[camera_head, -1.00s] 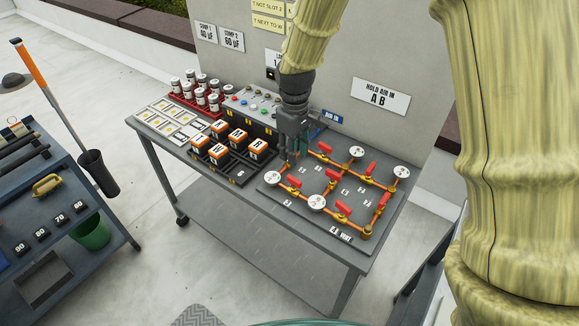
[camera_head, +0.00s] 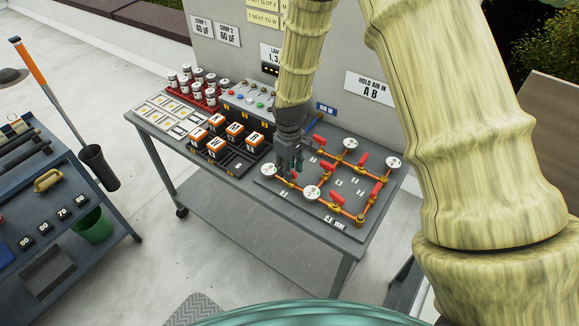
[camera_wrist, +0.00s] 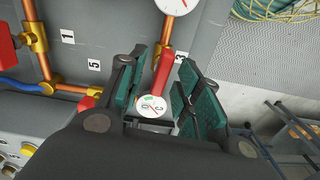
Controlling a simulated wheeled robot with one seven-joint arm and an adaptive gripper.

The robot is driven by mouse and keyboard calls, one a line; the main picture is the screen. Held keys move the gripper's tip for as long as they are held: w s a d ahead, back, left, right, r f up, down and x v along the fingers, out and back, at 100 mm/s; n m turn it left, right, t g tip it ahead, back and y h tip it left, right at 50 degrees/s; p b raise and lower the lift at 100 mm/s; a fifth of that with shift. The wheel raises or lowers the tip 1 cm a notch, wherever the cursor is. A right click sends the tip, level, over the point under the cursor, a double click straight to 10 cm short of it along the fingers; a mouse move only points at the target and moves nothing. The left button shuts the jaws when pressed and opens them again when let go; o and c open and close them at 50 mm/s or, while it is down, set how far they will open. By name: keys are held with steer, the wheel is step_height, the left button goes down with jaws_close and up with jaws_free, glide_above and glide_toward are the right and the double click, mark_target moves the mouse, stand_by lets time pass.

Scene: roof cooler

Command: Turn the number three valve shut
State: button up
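The valve board (camera_head: 350,210) lies on the grey table, with copper pipes, red lever handles and round white gauges. In the wrist view, a red lever handle (camera_wrist: 163,72) beside the label 3 (camera_wrist: 180,57) lies roughly in line with its copper pipe. My gripper (camera_wrist: 162,78) is open, its teal-padded fingers on either side of this handle, with narrow gaps. A gauge (camera_wrist: 150,106) shows between the fingers. In the head view my gripper (camera_head: 286,170) is low over the left part of the board and hides this valve.
Other red handles (camera_head: 327,166) and gauges (camera_head: 312,193) stand close to the right. Orange-topped blocks (camera_head: 216,146) and a switch panel (camera_head: 248,98) are to the left. A wall with signs (camera_head: 369,89) rises behind the table.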

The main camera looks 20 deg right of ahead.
steer(key=shift+f, duration=0.15)
steer(key=shift+s, duration=0.15)
jaws_close()
